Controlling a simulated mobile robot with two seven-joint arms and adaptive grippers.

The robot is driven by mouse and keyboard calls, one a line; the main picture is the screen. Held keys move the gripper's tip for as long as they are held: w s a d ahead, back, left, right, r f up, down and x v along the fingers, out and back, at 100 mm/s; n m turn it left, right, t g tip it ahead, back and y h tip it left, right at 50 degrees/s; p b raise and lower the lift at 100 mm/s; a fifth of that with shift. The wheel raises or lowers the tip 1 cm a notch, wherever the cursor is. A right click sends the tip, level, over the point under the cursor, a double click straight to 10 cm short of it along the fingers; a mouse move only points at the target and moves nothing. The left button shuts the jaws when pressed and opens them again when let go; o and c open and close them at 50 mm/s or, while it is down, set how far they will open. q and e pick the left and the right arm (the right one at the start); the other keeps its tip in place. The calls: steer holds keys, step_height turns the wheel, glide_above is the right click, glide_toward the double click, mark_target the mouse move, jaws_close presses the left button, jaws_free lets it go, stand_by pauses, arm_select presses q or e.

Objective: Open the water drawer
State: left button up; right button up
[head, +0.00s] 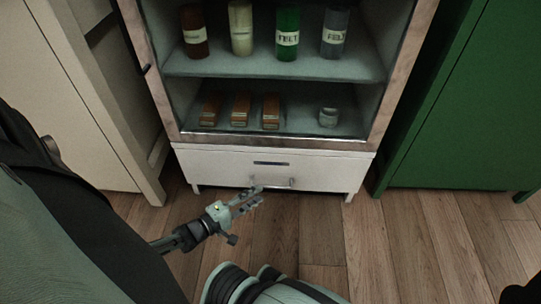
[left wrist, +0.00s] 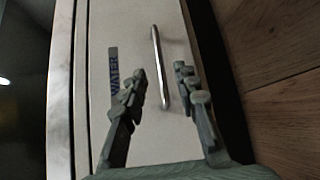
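The white water drawer (head: 220,168) is at the bottom of the cabinet and looks shut. In the left wrist view its front (left wrist: 95,120) carries a blue label reading WATER (left wrist: 113,72). A silver bar handle (head: 280,183) is on the drawer front below the label; it also shows in the left wrist view (left wrist: 157,55). My left gripper (head: 256,194) is open in front of the drawer, near the handle's left end in the head view. In the left wrist view its fingers (left wrist: 161,82) lie either side of the handle; contact is not visible. My right gripper is not in view.
Above the drawer, the cabinet shelves hold several labelled bottles (head: 288,33), brown blocks (head: 241,110) and a small grey jar (head: 328,117). A cream cabinet (head: 70,100) stands left and a green cabinet (head: 470,100) right. Wooden floor (head: 400,235) lies clear in front.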

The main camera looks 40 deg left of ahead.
mark_target(271, 187)
arm_select(q)
steer(key=b+x, duration=0.1)
steer(key=x, duration=0.6)
steer(key=shift+b, duration=0.35)
jaws_close()
steer(key=shift+s, duration=0.1)
